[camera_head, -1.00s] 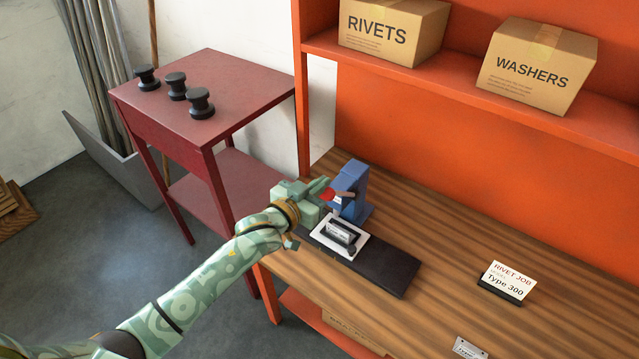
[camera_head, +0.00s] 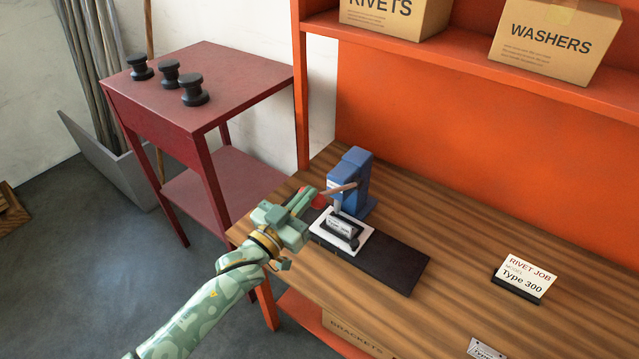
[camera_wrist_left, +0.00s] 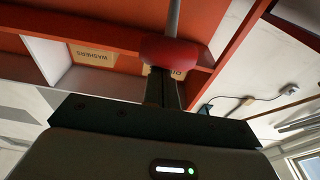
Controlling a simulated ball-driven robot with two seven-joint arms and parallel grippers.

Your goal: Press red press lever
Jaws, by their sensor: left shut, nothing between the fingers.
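The blue press (camera_head: 355,178) stands on the wooden bench. Its lever (camera_head: 342,188) reaches out to the left and slopes down to a red knob (camera_head: 319,202). My left gripper (camera_head: 307,197) is shut and empty, its fingertips right beside the knob. In the left wrist view the red knob (camera_wrist_left: 176,52) sits just beyond the fingertips, with the grey lever rod rising behind it. I cannot tell whether they touch. Under the press, a white fixture (camera_head: 359,247) holds a dark piece with a small label. My right gripper is not in view.
A black mat (camera_head: 398,267) lies under the fixture. A "Type 300" card (camera_head: 525,277) stands on the bench to the right. A dark red side table (camera_head: 235,85) with black knobs stands left. Orange shelving with cardboard boxes (camera_head: 556,45) rises behind.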

